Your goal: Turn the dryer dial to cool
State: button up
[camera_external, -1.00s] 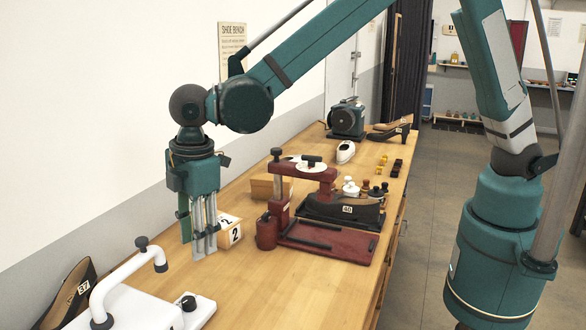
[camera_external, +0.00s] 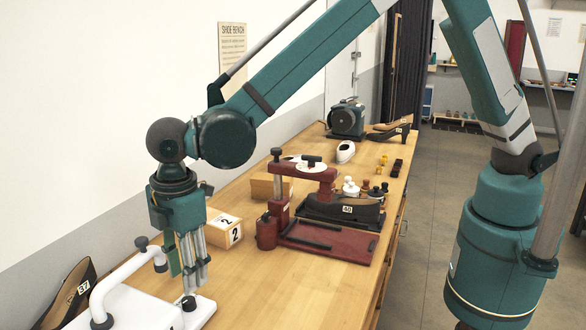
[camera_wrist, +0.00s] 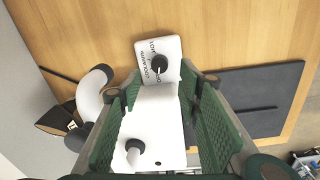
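The white shoe dryer (camera_external: 130,308) stands at the near left of the bench, with a curved white tube. Its small black dial (camera_external: 189,303) sits at the right end of the base. In the wrist view the dial (camera_wrist: 160,65) is a round black knob on a white plate with lettering around it, including COOL, WARM and HOT. The dial's setting is too small to read. My gripper (camera_external: 196,288) points down just above the dial, apart from it as far as I can see. In the wrist view my gripper (camera_wrist: 160,88) is open, its green pads apart and empty.
The dryer's tube (camera_external: 112,272) rises close to the left of my gripper. A box marked 2 (camera_external: 224,231) and a dark red press (camera_external: 300,212) stand behind to the right. A dark shoe marked 37 (camera_external: 70,292) lies by the wall.

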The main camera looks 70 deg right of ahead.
aim_at(189, 299)
jog(key=shift+w+f, duration=0.15)
jog(key=shift+f, duration=3.55)
jog(key=shift+c, duration=0.3)
jog(key=c, duration=0.9)
